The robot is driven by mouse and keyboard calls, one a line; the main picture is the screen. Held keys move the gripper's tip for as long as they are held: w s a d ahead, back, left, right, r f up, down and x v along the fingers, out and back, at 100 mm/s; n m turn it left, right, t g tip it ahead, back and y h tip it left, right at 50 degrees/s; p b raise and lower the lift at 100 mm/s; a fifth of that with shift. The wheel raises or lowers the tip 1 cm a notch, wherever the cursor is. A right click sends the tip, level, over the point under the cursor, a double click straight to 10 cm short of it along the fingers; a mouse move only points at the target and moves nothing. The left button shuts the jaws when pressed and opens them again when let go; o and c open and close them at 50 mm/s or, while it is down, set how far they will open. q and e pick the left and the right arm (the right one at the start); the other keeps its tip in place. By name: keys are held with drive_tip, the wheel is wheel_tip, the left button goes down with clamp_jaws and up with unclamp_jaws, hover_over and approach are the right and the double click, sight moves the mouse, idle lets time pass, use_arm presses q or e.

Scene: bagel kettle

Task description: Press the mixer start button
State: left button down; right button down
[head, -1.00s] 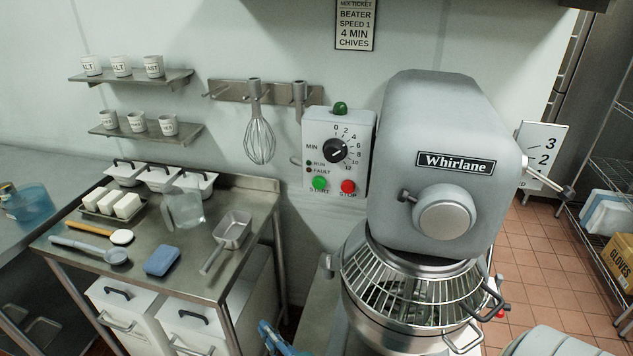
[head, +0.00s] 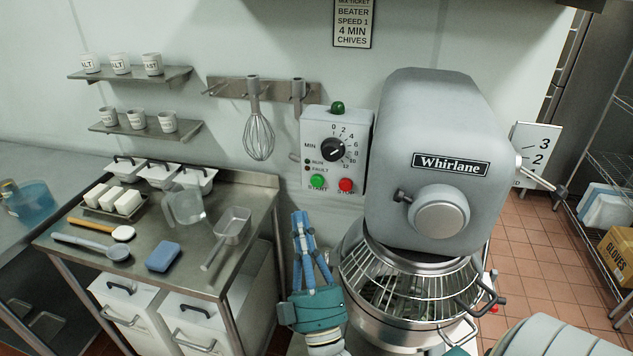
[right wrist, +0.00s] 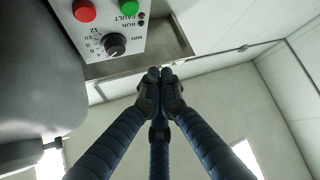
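The mixer control box (head: 313,128) is on the wall left of the grey Whirlane mixer (head: 437,125). Its green START button (head: 317,181) is at the lower left, beside the red STOP button (head: 345,185). My right gripper (head: 301,216) points up, below and slightly left of the START button, apart from it. In the right wrist view its fingertips (right wrist: 160,74) are together with nothing between them. There the box is upside down, with the START button (right wrist: 129,7) at the top edge. My left gripper is not in view.
A steel table (head: 150,240) at the left holds a scoop, jug, butter blocks and blue sponge. A whisk (head: 258,135) hangs on a wall rack left of the box. The wire-guarded mixer bowl (head: 410,290) is close right of my gripper. The wall below the box is bare.

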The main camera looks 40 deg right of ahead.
sight(317, 181)
drive_tip(key=w+d+b, duration=0.2)
drive_tip(key=w+d, duration=0.3)
drive_tip(key=d, duration=0.1)
drive_tip(key=shift+w+d, duration=0.35)
drive_tip(key=shift+w, duration=0.05)
drive_tip(key=shift+d, duration=0.1)
idle(1.6)
drive_tip(key=shift+w+d, duration=0.2)
drive_tip(key=shift+w, duration=0.05)
